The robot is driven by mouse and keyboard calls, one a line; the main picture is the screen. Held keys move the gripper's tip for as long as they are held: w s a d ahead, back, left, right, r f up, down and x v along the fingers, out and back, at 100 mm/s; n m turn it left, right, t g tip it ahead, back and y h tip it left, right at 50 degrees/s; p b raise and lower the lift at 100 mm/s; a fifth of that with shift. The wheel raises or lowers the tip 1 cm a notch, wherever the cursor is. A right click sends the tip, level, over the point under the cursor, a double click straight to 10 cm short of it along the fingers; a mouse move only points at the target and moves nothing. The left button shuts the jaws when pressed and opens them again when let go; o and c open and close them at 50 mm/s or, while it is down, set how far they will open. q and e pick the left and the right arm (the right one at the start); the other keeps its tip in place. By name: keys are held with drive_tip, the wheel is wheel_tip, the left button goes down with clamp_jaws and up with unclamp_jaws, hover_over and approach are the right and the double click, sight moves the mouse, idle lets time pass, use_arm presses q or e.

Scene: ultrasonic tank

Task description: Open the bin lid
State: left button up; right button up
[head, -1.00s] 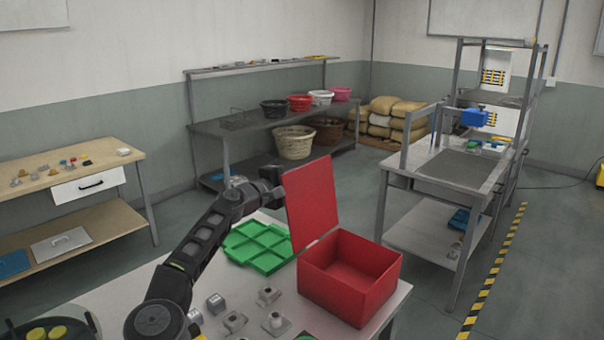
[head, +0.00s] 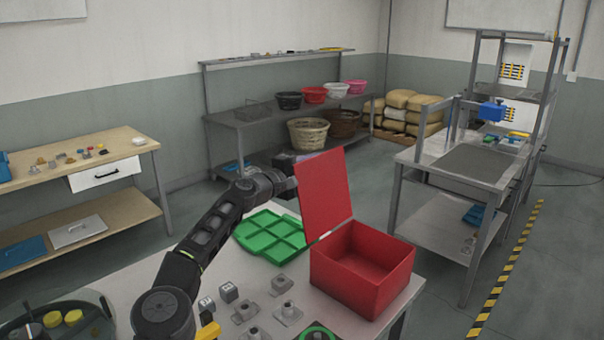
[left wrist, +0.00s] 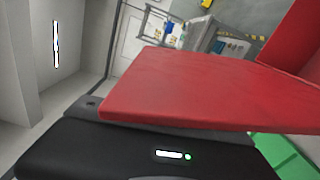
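The red bin (head: 365,290) stands open on the near white table. Its flat red lid (head: 325,195) is raised, standing roughly upright along the bin's left side. My left gripper (head: 289,161) is at the lid's far left side, high up, with its fingertips hidden behind the lid. In the left wrist view the lid (left wrist: 200,95) fills the middle, right in front of the black gripper body, and covers the fingers. I cannot tell whether they grip the lid or only touch it. My right gripper is in neither view.
A green compartment tray (head: 272,237) lies left of the bin, close to my left arm. Several small grey metal parts (head: 288,313) stand in front of it. A round dish with yellow pieces (head: 73,318) is at the lower left. A grey workbench (head: 470,165) stands to the right.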

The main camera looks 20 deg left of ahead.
use_arm(q)
drive_tip(key=shift+s+a+f+b, duration=0.2)
drive_tip(key=shift+s+b, duration=0.1)
drive_tip(key=shift+s, duration=0.15)
drive_tip(key=b+v, duration=0.3)
drive_tip(key=v, duration=0.3)
drive_tip(key=shift+s+r, duration=0.1)
